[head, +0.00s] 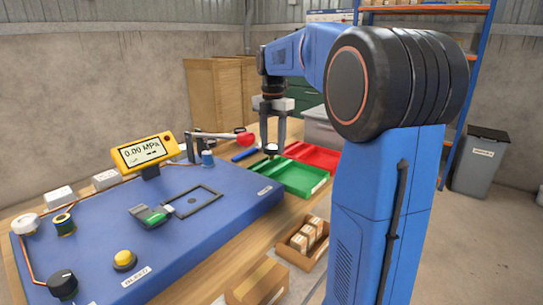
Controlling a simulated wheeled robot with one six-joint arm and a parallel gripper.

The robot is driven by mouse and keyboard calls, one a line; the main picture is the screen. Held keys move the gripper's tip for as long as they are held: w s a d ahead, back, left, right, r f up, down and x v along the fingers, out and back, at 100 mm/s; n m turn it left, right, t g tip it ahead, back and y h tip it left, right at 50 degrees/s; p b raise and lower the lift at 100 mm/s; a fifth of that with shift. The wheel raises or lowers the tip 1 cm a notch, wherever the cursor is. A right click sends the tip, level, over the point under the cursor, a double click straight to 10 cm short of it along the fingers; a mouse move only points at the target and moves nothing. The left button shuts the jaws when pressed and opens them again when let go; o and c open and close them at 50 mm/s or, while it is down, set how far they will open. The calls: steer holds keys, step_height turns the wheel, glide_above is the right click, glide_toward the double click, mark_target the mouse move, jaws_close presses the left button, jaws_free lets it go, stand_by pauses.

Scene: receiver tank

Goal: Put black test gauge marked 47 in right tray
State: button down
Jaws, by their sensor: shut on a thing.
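My gripper (272,148) points down and is shut on a small dark thing with a white face (271,148), probably the black test gauge. Any number on it is too small to read, and the fingers hide part of it. The gripper appears near the far left end of the green tray (290,177); its height above the tray is hard to tell. A red tray (313,155) lies behind and to the right of the green one. Both trays look empty where I can see them.
A blue panel (230,205) fills the left bench, with a yellow 0.00 MPa display (142,152), a red-ended lever (245,138), a black knob (62,283) and a yellow button (124,259). A cardboard box with small cartons (303,242) is in front. A grey bin (318,128) stands behind.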

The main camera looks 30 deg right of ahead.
mark_target(273, 146)
steer(key=shift+f, duration=2.15)
steer(key=shift+f, duration=0.1)
steer(key=c, duration=0.9)
jaws_free()
steer(key=shift+c, duration=0.2)
step_height(273, 146, up, 12)
steer(key=shift+r, duration=0.15)
